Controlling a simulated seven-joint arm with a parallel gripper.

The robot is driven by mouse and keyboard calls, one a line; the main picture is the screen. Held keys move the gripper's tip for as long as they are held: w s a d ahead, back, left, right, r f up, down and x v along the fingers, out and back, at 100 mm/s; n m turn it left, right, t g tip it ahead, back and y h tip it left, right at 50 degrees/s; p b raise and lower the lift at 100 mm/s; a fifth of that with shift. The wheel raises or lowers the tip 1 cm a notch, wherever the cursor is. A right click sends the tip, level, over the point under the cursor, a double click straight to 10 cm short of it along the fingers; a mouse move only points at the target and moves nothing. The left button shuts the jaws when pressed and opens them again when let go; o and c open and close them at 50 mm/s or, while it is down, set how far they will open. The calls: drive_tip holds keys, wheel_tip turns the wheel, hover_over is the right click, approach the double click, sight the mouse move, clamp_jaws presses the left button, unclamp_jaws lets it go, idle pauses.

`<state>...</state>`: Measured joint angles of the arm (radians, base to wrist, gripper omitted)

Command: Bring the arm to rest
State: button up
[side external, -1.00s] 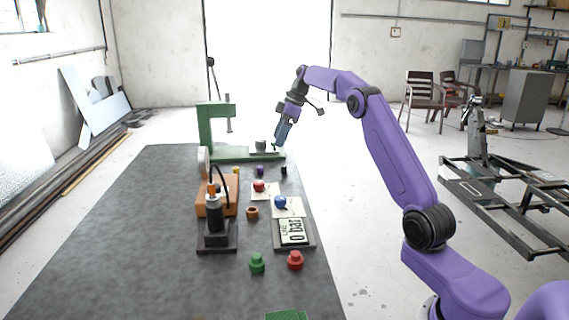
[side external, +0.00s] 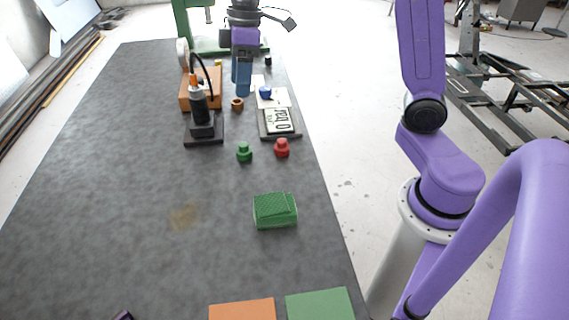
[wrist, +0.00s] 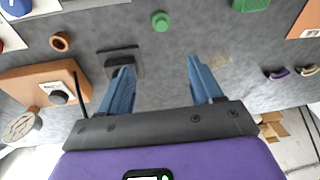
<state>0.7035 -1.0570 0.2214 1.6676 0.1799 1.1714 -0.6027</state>
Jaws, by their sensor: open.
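My gripper (side external: 242,93) points down over the bench, with its blue fingers in front of the area behind the pressure readout. In the wrist view my gripper (wrist: 158,68) has its two blue fingers well apart, with only grey bench top between them. It holds nothing. The dark wrist and purple hand body hide part of the bench's far end in the side view. The grey bench (side external: 120,200) lies under the arm.
A "0 bar" readout (side external: 281,122), green knob (side external: 244,152), red knob (side external: 282,148) and green block (side external: 274,211) stand nearby. Orange (side external: 242,309) and green (side external: 320,304) pads lie in front. The bench's left is clear.

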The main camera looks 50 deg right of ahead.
drive_tip(key=s+d+f+n+h, duration=0.1)
drive_tip(key=s+f, duration=0.2)
drive_tip(key=s, duration=1)
drive_tip(key=s+d+f+n, duration=0.1)
drive_tip(key=s+f, duration=0.3)
drive_tip(key=s, duration=1)
drive_tip(key=shift+s+f+h, duration=0.2)
drive_tip(key=shift+h, duration=0.2)
